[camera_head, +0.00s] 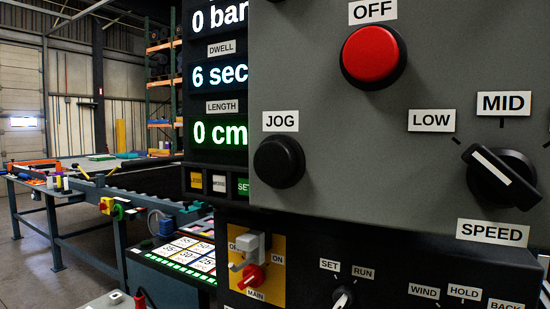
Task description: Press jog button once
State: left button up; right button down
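The jog button (279,162) is a round black push button on the grey control panel (340,150). It sits right under a white label (281,121) reading JOG. Nothing touches the button or covers it in the head view. Neither of my grippers shows in this view.
A red OFF button (372,56) is above right of it and a black speed knob (499,177) is at the right. A display (218,75) stands left, and a red main switch (252,277) sits below. A long workbench (75,192) stretches back at the left.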

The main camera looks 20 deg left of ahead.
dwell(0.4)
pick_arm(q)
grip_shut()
